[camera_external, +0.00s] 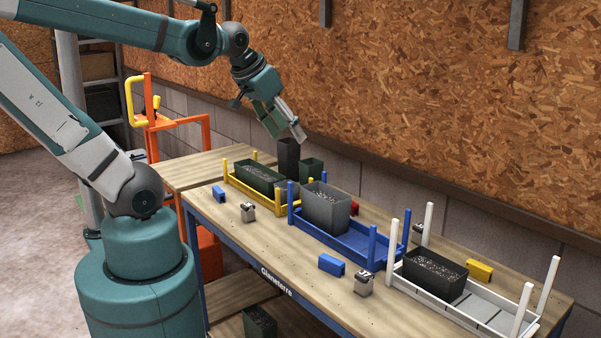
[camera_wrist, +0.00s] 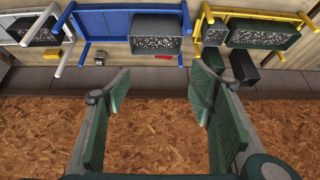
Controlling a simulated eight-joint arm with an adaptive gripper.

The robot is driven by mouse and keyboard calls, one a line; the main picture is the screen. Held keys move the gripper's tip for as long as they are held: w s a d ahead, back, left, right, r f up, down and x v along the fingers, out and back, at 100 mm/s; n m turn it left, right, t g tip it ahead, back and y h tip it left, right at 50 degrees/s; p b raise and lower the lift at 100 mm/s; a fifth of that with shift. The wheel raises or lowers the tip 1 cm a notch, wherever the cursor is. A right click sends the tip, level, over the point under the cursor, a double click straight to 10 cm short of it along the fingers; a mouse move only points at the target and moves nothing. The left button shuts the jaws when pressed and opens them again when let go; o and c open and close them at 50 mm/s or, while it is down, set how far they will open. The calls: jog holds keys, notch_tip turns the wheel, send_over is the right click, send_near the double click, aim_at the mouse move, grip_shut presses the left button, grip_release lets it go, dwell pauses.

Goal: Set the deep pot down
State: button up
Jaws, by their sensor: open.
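A tall dark pot (camera_external: 289,157) stands upright at the back of the table, near the wall; it also shows in the wrist view (camera_wrist: 243,66). It looks like the deep pot, though a large grey pot (camera_external: 325,208) with dark soil stands in the blue tray (camera_external: 359,240). My gripper (camera_external: 284,128) is open and empty, its fingers just above and beside the tall dark pot in the external view. In the wrist view the fingers (camera_wrist: 163,88) are spread with only wall between them, and the tall pot is beyond the right finger.
A smaller green pot (camera_external: 312,168) stands beside the tall one. A yellow tray (camera_external: 265,196) holds a green soil-filled planter (camera_external: 259,179). A white tray (camera_external: 493,309) holds a dark planter (camera_external: 434,275). Blue blocks (camera_external: 331,265), posts on the trays and the back wall bound the space.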

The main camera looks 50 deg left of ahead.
jog(key=shift+s+d+f+t, duration=0.15)
jog(key=shift+s+d, duration=0.2)
jog(key=shift+s, duration=0.35)
jog(key=shift+s+d+f+t, duration=0.15)
jog(key=shift+s+d, duration=0.15)
jog(key=shift+s, duration=0.35)
jog(key=shift+f, duration=0.1)
notch_tip(320, 180, down, 21)
jog(key=b, duration=2.1)
dwell(2.0)
jog(key=shift+f+b, duration=0.4)
jog(key=shift+b, duration=0.05)
dwell(1.1)
